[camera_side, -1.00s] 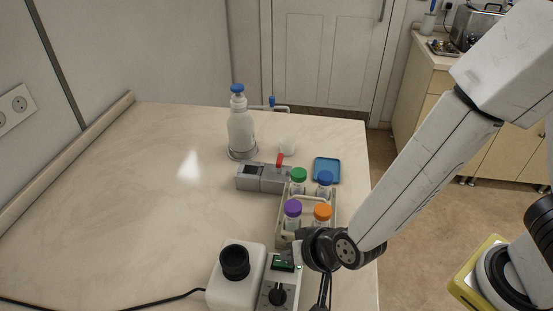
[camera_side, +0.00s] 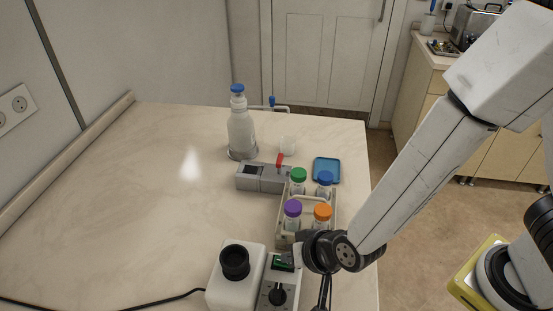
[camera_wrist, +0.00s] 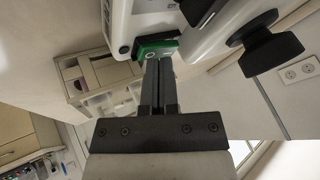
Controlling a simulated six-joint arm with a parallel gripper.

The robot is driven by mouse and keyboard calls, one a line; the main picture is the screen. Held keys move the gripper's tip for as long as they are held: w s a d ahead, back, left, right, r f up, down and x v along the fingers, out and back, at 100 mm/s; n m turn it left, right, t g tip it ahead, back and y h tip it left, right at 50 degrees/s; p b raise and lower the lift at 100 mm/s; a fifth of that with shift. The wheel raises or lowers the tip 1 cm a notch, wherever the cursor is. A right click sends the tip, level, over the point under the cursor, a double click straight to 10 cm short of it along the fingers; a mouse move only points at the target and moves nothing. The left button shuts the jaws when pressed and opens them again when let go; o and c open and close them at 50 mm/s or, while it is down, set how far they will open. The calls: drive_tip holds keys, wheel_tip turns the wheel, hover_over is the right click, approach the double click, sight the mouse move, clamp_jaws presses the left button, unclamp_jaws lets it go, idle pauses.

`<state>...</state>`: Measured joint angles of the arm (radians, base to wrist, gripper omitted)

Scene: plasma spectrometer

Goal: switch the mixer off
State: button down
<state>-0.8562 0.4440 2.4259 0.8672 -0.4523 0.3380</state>
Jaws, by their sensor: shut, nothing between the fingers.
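The mixer (camera_side: 238,279) is a white device with a black round top, at the front of the table in the side view. Beside it is a grey-white panel with a black knob (camera_side: 277,297) and a green rocker switch (camera_side: 283,262). In the wrist view the green switch (camera_wrist: 157,47) lies directly ahead of my gripper (camera_wrist: 158,64). The fingers are shut with nothing between them. Their tips are at the switch's near edge; I cannot tell whether they touch it. In the side view my wrist is right of the switch and the fingers are hard to make out.
A rack (camera_side: 283,236) with several coloured-cap bottles stands just behind the panel. Behind it are a grey device (camera_side: 262,178) with a red lever, a blue tray (camera_side: 327,170) and a white blue-capped bottle (camera_side: 240,130). The left table (camera_side: 120,210) is clear apart from a cable.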

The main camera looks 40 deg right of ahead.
sight(325, 206)
drive_tip(key=shift+r, duration=0.15)
drive_tip(key=shift+a+r, duration=0.1)
drive_tip(key=shift+r, duration=0.5)
drive_tip(key=shift+w+r, duration=0.1)
drive_tip(key=shift+r, duration=0.05)
drive_tip(key=shift+w+a+r, duration=0.15)
drive_tip(key=shift+r, duration=1)
drive_tip(key=shift+w+a+r, duration=0.1)
drive_tip(key=shift+r, duration=1.05)
drive_tip(key=shift+w+d+r, duration=0.1)
drive_tip(key=shift+w+d, duration=0.2)
drive_tip(key=shift+d, duration=0.05)
drive_tip(key=d+n, duration=0.1)
drive_tip(key=d, duration=0.2)
drive_tip(key=w+d+n+g, duration=0.1)
drive_tip(key=d, duration=0.3)
drive_tip(key=w+d+n+g, duration=0.1)
drive_tip(key=d, duration=0.3)
drive_tip(key=shift+w+r, duration=0.15)
drive_tip(key=shift+w, duration=0.05)
drive_tip(key=s+d+g+h, duration=0.1)
drive_tip(key=s+d, duration=0.1)
drive_tip(key=d, duration=0.4)
drive_tip(key=s+d+n+g+h, duration=0.1)
drive_tip(key=s+d, duration=0.1)
drive_tip(key=d, duration=0.5)
drive_tip(key=shift+s+d+f+n+g, duration=0.2)
drive_tip(key=shift+s+f+n+g, duration=0.1)
drive_tip(key=shift+f+g, duration=0.1)
